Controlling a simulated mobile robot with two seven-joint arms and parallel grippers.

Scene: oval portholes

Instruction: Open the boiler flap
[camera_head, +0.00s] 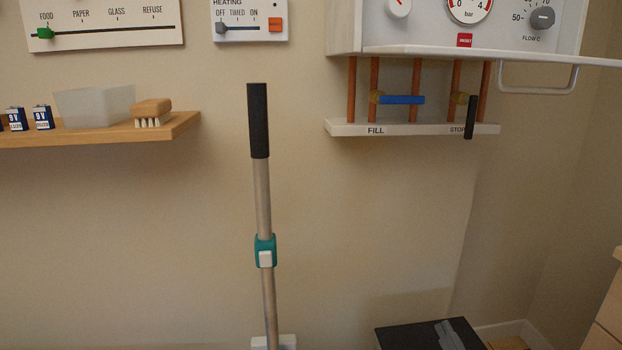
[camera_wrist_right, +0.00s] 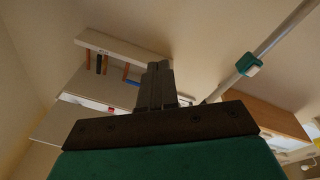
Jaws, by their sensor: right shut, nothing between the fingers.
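The white boiler (camera_head: 345,25) hangs on the wall at the upper right of the head view. Its front shows gauges and knobs. The flap (camera_head: 590,62) appears folded down, seen nearly edge-on as a white strip below the gauges. A pale bar handle (camera_head: 540,91) hangs under the strip. My right gripper (camera_wrist_right: 156,68) shows in the right wrist view, its grey fingers shut with nothing between them. The boiler lies behind and left of it there, with a gap I cannot judge. My left gripper is in neither view.
Copper pipes with a blue lever (camera_head: 403,100) and a black lever (camera_head: 470,117) run below the boiler. A pole (camera_head: 263,195) with a teal clip stands left of them. A wooden shelf (camera_head: 100,133) holds small things. The wall between is bare.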

